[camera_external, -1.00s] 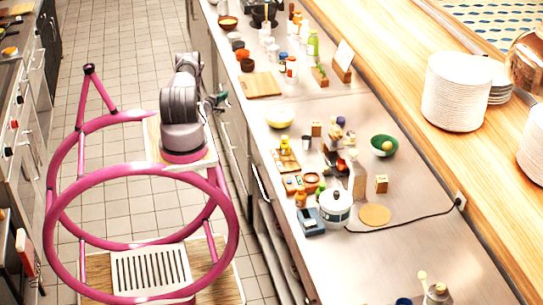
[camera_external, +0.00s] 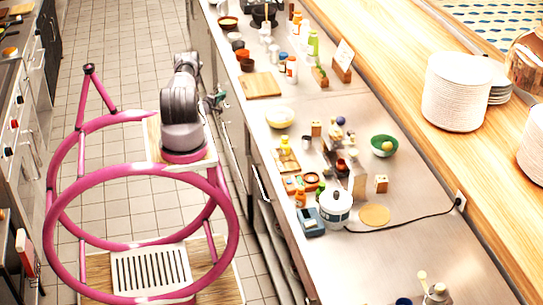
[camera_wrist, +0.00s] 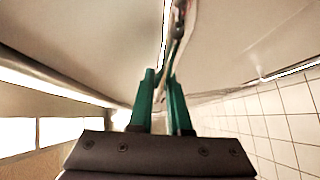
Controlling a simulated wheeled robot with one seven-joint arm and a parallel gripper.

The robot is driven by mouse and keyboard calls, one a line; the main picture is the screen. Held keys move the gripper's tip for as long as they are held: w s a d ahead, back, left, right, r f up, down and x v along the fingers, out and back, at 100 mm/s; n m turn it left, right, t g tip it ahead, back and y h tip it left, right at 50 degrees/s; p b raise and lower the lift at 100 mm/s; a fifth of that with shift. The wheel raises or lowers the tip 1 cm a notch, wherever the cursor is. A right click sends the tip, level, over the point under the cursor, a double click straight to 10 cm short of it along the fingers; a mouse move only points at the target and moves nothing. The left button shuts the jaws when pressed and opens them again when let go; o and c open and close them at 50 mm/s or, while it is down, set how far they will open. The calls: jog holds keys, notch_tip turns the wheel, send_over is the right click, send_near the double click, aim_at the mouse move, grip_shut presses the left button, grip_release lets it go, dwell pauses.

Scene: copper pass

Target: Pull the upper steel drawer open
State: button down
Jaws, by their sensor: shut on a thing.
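My gripper (camera_external: 220,98) is at the front of the steel counter, low beside its edge, in the external view. In the wrist view its two green fingers (camera_wrist: 162,82) are close together, shut on a thin bar that I take to be the drawer handle (camera_wrist: 178,28). The grip itself is partly hidden by the fingers. The steel drawer front (camera_external: 234,128) shows only as a narrow, steeply slanted strip in the external view. I cannot tell how far the drawer stands open.
The steel countertop (camera_external: 345,110) holds bowls, bottles, a cutting board (camera_external: 261,85) and a white pot (camera_external: 335,208). Tiled floor (camera_external: 130,60) lies free left of my arm. Another row of kitchen units (camera_external: 22,110) stands at the far left.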

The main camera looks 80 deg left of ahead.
jog(key=s, duration=3.3)
jog(key=shift+s, duration=0.4)
jog(key=shift+d+f, duration=0.1)
jog(key=c, duration=0.9)
grip_release()
jog(key=v, duration=1)
jog(key=shift+s+d, duration=0.25)
jog(key=shift+s, duration=0.05)
